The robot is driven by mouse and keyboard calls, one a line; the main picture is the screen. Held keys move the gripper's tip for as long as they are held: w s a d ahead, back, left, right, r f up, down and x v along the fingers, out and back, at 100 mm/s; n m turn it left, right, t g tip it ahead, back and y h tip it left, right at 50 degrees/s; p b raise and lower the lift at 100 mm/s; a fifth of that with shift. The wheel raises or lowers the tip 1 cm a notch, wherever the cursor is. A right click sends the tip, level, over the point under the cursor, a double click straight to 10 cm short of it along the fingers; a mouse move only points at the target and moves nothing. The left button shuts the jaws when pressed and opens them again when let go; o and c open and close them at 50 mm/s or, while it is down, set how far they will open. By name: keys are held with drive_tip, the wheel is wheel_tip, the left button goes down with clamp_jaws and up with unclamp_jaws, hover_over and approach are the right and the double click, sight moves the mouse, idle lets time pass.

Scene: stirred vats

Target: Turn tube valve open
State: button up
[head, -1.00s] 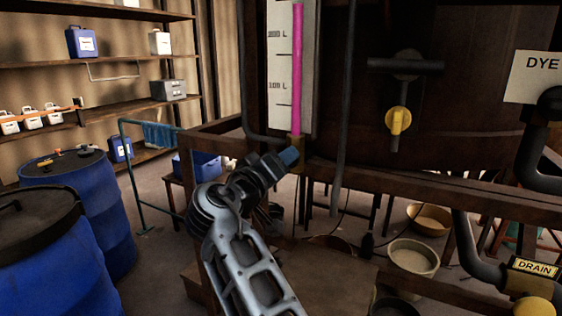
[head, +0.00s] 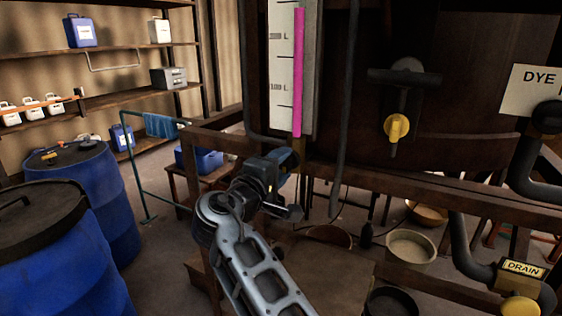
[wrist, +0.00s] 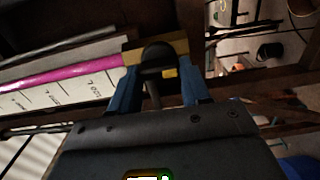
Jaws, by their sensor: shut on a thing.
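The sight tube (head: 299,72) is filled with pink liquid and stands against a white litre scale on the dark vat. Its foot ends in a brass fitting (wrist: 132,58) in the wrist view. The tube valve (wrist: 157,58) shows there as a dark rounded handle at the fitting, with a small yellow patch beside it. My gripper (wrist: 160,80) has its two blue fingers on either side of the handle and is shut on it. In the head view my gripper (head: 286,160) is at the foot of the tube, and its own wrist hides the valve.
A yellow-handled valve (head: 396,127) is on the vat's front. A DYE sign (head: 537,90) and a DRAIN pipe (head: 490,268) are at the right. A wooden rail (head: 440,185) crosses below the vat. Blue drums (head: 85,190) stand at left; buckets (head: 411,248) are on the floor.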

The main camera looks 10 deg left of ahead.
drive_tip(key=shift+a+f+n, duration=0.1)
drive_tip(key=shift+n, duration=0.2)
drive_tip(key=o, duration=1.1)
drive_tip(key=shift+c, duration=0.2)
drive_tip(key=b+v, duration=0.1)
drive_tip(key=v, duration=0.6)
drive_tip(key=shift+s, duration=0.35)
drive_tip(key=shift+a, duration=0.1)
